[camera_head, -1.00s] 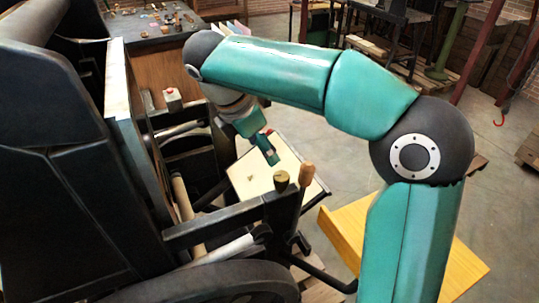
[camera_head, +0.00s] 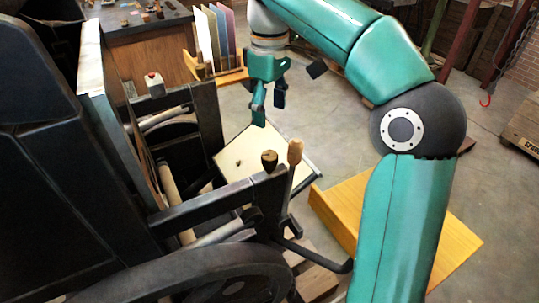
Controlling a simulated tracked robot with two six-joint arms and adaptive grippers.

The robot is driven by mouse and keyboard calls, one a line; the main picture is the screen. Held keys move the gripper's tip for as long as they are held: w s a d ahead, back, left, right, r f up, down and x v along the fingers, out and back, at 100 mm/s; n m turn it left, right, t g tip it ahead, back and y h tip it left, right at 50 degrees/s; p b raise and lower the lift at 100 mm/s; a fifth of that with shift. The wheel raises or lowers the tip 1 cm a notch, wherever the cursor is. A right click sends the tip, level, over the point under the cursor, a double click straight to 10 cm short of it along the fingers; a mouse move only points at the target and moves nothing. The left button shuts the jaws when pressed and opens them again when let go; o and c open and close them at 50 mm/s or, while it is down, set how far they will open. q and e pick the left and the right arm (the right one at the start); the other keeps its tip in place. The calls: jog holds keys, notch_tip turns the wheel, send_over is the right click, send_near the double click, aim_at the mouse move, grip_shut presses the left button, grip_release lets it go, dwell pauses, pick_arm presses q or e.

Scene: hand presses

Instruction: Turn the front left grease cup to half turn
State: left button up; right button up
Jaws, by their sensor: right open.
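A dark, brass-rimmed grease cup (camera_head: 269,160) stands upright on the near end of the press's black rail (camera_head: 215,203). I cannot tell for sure whether it is the front left one. A wooden handle (camera_head: 295,151) stands close to its right. My right gripper (camera_head: 268,105) hangs above and beyond the cup, clear of it, with its fingers apart and nothing between them. It points down over the pale board (camera_head: 262,148). My left gripper is not in view.
A small pale block with a red top (camera_head: 155,84) sits on the far rail. A large dark wheel (camera_head: 180,281) fills the lower left. A yellow wooden board (camera_head: 335,215) lies at the right. A rack of coloured sheets (camera_head: 214,35) stands behind. Open floor lies right of the gripper.

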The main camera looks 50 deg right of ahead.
aim_at(270, 154)
notch_tip(270, 154, down, 12)
jog(key=shift+f+b, duration=0.1)
jog(key=shift+b, duration=0.65)
jog(key=c, duration=1.1)
jog(key=shift+c, duration=0.2)
